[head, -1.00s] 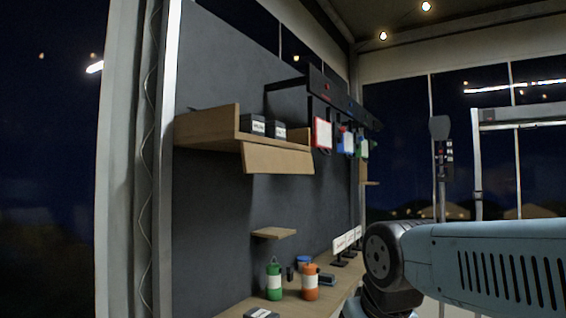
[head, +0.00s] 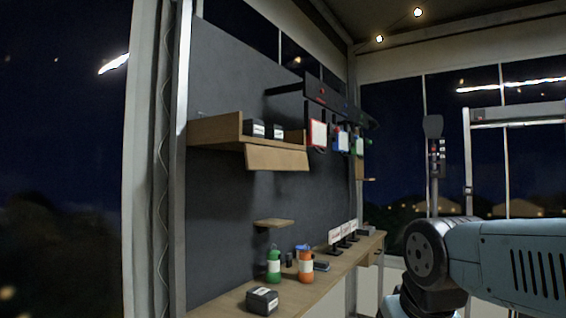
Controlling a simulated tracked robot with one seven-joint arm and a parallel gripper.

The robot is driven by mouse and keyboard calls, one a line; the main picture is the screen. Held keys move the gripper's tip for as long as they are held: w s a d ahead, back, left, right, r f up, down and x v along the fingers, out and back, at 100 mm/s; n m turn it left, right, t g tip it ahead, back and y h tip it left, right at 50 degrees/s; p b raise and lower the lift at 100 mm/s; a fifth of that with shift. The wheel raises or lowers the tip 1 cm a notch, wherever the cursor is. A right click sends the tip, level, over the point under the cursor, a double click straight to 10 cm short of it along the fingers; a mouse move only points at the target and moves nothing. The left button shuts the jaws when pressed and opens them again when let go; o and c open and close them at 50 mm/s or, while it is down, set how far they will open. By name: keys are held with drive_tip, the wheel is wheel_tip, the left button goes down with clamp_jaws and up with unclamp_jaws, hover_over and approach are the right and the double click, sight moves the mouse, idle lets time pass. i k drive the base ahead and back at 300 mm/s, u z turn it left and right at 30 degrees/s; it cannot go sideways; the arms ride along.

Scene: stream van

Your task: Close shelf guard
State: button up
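The shelf guard (head: 277,158) is a wooden flap along the front of the upper wooden shelf (head: 212,133) on the dark wall panel. It hangs down and tilts outward, below the shelf's front edge, so the front is open. Two dark boxes with white labels stand on the shelf, a left box (head: 254,129) and a right box (head: 276,131). My arm reaches in from the lower right, well apart from the shelf. My gripper is outside the picture.
Below is a long wooden counter (head: 334,274) with a dark box (head: 262,300), a green bottle (head: 273,267), an orange bottle (head: 305,267) and small label stands (head: 335,240). A small shelf (head: 273,223) juts from the wall. Tagged items hang from a dark rail (head: 330,98).

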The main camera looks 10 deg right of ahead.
sight(257, 157)
drive_tip(key=z, duration=0.15)
drive_tip(key=i, duration=1)
drive_tip(key=u, duration=0.1)
